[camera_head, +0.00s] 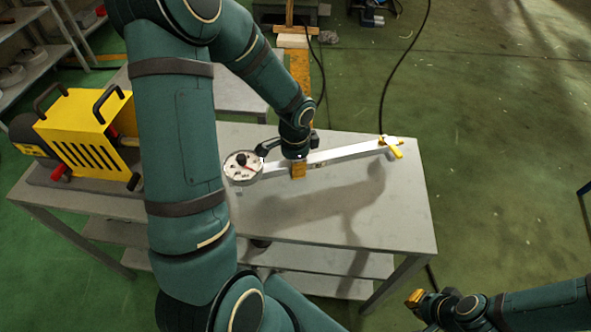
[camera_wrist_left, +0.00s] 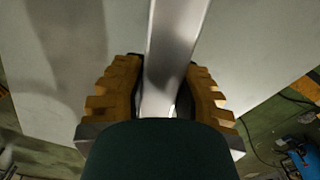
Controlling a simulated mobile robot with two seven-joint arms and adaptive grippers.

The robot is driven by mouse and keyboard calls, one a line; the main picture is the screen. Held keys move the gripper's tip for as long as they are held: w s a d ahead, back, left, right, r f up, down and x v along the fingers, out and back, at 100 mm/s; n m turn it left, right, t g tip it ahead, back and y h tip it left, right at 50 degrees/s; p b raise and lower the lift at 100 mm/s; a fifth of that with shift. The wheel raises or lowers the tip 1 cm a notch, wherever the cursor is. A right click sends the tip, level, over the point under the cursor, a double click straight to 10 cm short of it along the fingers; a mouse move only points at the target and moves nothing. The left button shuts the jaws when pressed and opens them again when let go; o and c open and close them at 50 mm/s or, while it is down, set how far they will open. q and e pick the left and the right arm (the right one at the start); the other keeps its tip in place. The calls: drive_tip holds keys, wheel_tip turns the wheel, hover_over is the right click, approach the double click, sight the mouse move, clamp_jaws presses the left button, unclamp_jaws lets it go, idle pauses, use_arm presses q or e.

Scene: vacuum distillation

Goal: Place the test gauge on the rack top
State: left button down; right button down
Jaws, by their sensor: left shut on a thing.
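The test gauge has a round white dial (camera_head: 243,167) at its left end, a long silver bar (camera_head: 345,153) and a yellow handle (camera_head: 396,151) at its right end. My left gripper (camera_head: 299,169) is shut on the bar, near the dial. The bar also runs between its orange fingers in the left wrist view (camera_wrist_left: 165,85). The gauge is held over a grey metal table (camera_head: 405,225) with lower shelves, and a shadow falls on the table top. I cannot tell which surface is the rack top. My right gripper (camera_head: 415,298) is off the table's front right; its opening is unclear.
A yellow pump (camera_head: 85,128) with black handles stands at the table's left end. Another grey table (camera_head: 232,93) is behind. Shelves (camera_head: 35,65) stand at the far left. The table's right half is clear, and black cables (camera_head: 398,65) lie on the green floor.

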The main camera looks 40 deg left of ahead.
use_arm(q)
drive_tip(key=shift+f, duration=0.8)
drive_tip(key=shift+r, duration=0.1)
drive_tip(key=c, duration=0.9)
unclamp_jaws()
drive_tip(key=shift+o, duration=0.2)
